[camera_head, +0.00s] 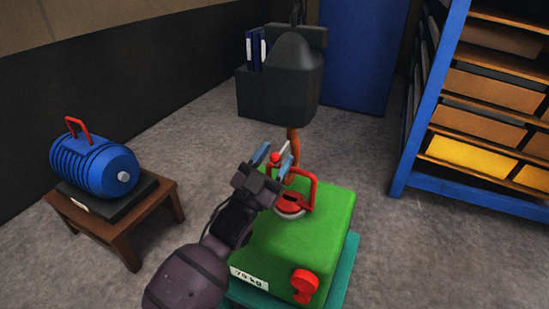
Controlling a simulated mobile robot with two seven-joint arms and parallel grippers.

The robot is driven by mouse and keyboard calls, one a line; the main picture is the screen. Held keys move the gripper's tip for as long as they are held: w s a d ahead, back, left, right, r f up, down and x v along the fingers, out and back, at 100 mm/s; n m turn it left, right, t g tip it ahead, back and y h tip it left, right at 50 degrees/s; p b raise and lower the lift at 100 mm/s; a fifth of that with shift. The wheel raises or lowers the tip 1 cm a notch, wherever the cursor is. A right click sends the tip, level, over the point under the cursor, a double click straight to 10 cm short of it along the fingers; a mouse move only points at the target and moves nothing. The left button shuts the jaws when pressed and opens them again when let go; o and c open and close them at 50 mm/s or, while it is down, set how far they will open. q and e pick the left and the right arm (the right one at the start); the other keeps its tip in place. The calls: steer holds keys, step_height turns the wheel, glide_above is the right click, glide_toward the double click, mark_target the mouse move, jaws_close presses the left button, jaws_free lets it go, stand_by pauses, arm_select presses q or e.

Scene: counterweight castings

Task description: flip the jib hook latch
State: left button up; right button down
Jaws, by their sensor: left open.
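The orange-brown jib hook (292,138) hangs below a dark grey hook block (280,92). A small red knob (275,157) and a pale lever-like piece (286,149) show beside the hook; they look like its latch. My left gripper (273,161) is open at the hook, its bluish fingers either side of the red knob. I cannot tell whether they touch it. The hook's lower part is partly hidden by the gripper. Below stands a green casting (325,225) marked 70 kg, with a red lifting handle (313,190) close under the hook. My right gripper is out of view.
The casting stands on a teal base (349,262), with a red knob-like part (304,286) on it. A blue motor (92,165) sits on a wooden stool (128,222) at left. A blue-framed shelf (425,110) stands at right. The grey floor between is clear.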

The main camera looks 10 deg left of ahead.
arm_select(q)
steer(key=shift+a+f, duration=0.1)
steer(key=v, duration=1)
steer(key=shift+s+p, duration=0.25)
steer(key=shift+p, duration=0.15)
steer(key=shift+a+f, duration=0.1)
steer(key=shift+a, duration=0.05)
